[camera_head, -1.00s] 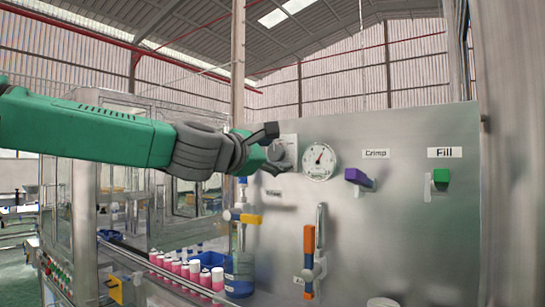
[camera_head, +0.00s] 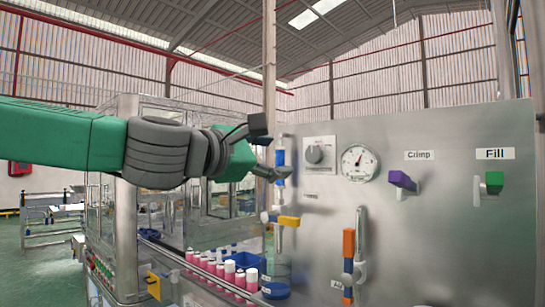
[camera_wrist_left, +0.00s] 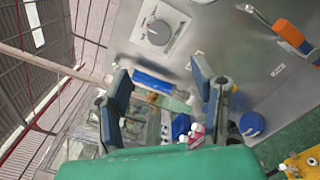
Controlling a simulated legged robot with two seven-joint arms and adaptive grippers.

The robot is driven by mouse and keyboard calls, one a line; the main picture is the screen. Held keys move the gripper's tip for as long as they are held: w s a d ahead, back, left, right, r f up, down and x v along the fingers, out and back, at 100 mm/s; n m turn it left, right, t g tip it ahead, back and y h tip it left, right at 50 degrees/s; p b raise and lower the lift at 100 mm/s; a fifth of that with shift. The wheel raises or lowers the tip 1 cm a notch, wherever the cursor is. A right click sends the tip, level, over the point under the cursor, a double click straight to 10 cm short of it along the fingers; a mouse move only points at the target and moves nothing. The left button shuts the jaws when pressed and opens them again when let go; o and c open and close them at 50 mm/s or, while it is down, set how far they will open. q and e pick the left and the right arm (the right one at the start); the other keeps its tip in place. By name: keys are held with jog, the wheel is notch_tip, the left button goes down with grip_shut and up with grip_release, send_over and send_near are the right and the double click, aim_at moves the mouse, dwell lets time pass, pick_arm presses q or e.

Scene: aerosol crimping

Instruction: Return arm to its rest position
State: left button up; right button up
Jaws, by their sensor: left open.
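My left arm, green with grey ribbed joints, comes in from the left in the head view. Its left gripper (camera_head: 270,150) is open and empty, left of the round grey knob (camera_head: 315,153) on the steel panel and apart from it. In the left wrist view the two fingers (camera_wrist_left: 163,88) stand wide apart, with nothing held between them. The knob (camera_wrist_left: 160,31) shows beyond them on its pale square plate. My right gripper is not in view.
The steel panel (camera_head: 440,235) carries a gauge (camera_head: 359,163), a purple Crimp handle (camera_head: 402,181), a green Fill handle (camera_head: 494,182), a yellow handle (camera_head: 289,221) and an orange lever (camera_head: 349,243). Several pink cans (camera_head: 238,280) stand below, near a blue bin (camera_head: 247,262).

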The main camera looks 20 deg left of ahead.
aim_at(294, 223)
pick_arm(q)
jog(key=shift+d, duration=0.1)
dwell(0.4)
